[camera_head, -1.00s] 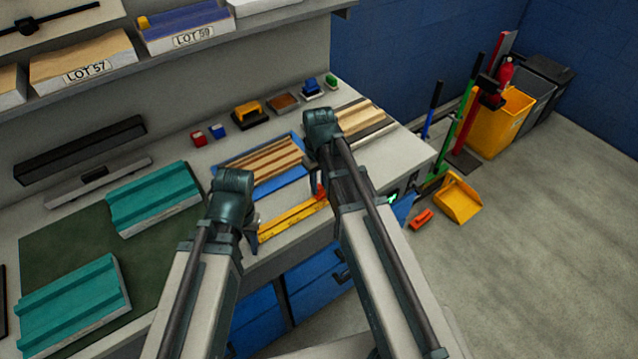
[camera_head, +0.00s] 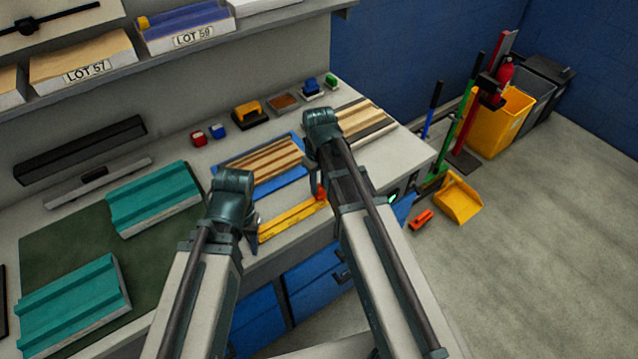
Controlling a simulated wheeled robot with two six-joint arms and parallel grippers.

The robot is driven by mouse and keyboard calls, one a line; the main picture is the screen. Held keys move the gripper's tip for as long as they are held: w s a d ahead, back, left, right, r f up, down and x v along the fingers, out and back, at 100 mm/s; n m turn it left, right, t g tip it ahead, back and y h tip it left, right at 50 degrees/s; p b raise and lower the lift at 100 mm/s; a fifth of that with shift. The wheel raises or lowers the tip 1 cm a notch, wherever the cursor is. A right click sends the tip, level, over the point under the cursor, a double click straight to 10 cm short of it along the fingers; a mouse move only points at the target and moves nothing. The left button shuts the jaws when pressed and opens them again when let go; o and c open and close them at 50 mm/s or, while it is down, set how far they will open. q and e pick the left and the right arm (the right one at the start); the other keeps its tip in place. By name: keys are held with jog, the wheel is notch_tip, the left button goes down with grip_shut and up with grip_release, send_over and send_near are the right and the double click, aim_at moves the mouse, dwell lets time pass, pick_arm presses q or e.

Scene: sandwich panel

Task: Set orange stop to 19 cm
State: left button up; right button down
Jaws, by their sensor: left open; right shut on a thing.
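A yellow ruler-like rail (camera_head: 290,217) lies along the front edge of the bench, between my two grippers. The orange stop (camera_head: 321,192) sits at its right end, partly hidden by my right gripper. My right gripper (camera_head: 317,185) is shut on the orange stop. My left gripper (camera_head: 254,222) is open at the left end of the rail, with its fingertips mostly hidden behind its wrist. The scale marks are too small to read.
A blue tray (camera_head: 222,167) with wooden strips lies behind the rail. Teal grooved panels (camera_head: 152,198) lie on a dark green mat (camera_head: 60,243) at left. Small red and blue blocks stand farther back. A shelf with lot boxes (camera_head: 85,62) hangs above.

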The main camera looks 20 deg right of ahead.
jog(key=shift+a, duration=0.1)
jog(key=s+a, duration=0.1)
jog(key=a, duration=0.2)
jog(key=s+a, duration=0.1)
jog(key=a, duration=0.2)
jog(key=s+a, duration=0.1)
jog(key=a, duration=0.3)
jog(key=shift+s, duration=0.35)
jog(key=c, duration=0.7)
grip_release()
jog(key=shift+d, duration=0.1)
jog(key=shift+r, duration=0.1)
pick_arm(q)
notch_tip(320, 180, up, 14)
jog(key=p, duration=1.4)
pick_arm(e)
notch_tip(320, 180, up, 14)
jog(key=shift+f, duration=0.15)
